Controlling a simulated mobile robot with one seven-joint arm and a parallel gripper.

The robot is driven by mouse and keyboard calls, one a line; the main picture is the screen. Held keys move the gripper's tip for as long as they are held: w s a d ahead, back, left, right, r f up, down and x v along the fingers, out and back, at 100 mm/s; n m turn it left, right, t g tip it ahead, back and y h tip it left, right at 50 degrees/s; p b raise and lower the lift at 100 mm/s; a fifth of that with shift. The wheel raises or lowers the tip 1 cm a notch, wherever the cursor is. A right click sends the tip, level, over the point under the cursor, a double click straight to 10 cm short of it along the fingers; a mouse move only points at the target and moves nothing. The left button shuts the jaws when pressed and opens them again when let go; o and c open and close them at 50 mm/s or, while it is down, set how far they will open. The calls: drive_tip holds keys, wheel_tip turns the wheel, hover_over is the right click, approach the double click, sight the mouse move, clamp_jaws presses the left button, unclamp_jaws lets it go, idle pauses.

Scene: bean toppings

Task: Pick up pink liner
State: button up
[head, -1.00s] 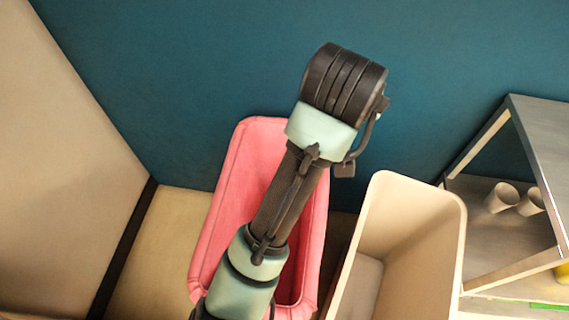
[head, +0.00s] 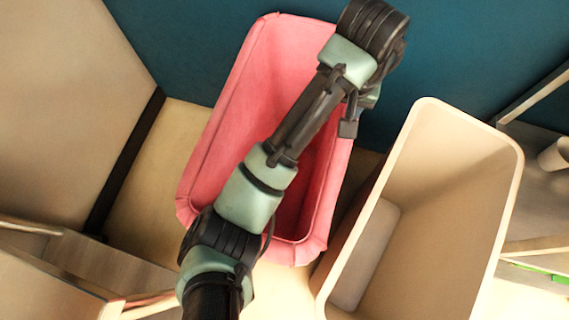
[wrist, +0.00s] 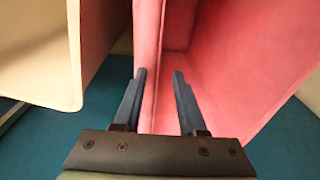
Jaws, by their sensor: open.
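The pink liner (head: 225,150) is an open, deep, rectangular bin shape on the floor by the teal wall, in the middle of the head view. My arm crosses over it there and hides part of its right side. In the wrist view the pink liner (wrist: 235,75) fills the middle and right. My gripper (wrist: 158,72) is open, with two dark blue fingers apart. In that view one pink wall edge runs between the fingers. I cannot tell how deep the fingers reach around it.
An empty beige bin (head: 440,190) stands close to the right of the liner; it also shows at the left of the wrist view (wrist: 40,60). A shelf with a cup (head: 556,154) is at the far right. Wooden furniture (head: 60,285) stands at the lower left. The teal wall (head: 200,40) is behind.

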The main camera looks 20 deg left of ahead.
sight(336, 129)
drive_tip(key=shift+w+f+b, duration=0.15)
drive_tip(key=shift+f+b, duration=1.85)
drive_tip(key=shift+f, duration=1.2)
drive_tip(key=shift+d+r, duration=0.1)
clamp_jaws()
